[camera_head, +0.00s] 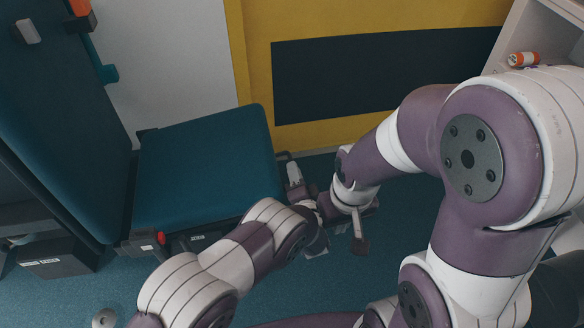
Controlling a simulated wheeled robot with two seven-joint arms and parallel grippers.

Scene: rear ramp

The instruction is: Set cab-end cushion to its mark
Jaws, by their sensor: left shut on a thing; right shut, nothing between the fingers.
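A teal seat cushion (205,165) lies at centre left, its left side against the tall teal backrest (55,130). I take it to be the cab-end cushion. My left gripper (294,178) is at the cushion's right edge, shut by a small dark fitting there. The exact grip is too small to tell. My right gripper (359,238) is shut and empty, just right of the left wrist and apart from the cushion. The two wrists are very close together and partly hide each other. I cannot make out a mark for the cushion.
A yellow wall with a dark panel (380,75) stands behind. A white shelf (500,45) at upper right holds an orange-and-white roll (523,59). A dark box (58,257) sits low at the left. A red button (161,238) is under the cushion's front edge. Blue floor (400,215) shows between.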

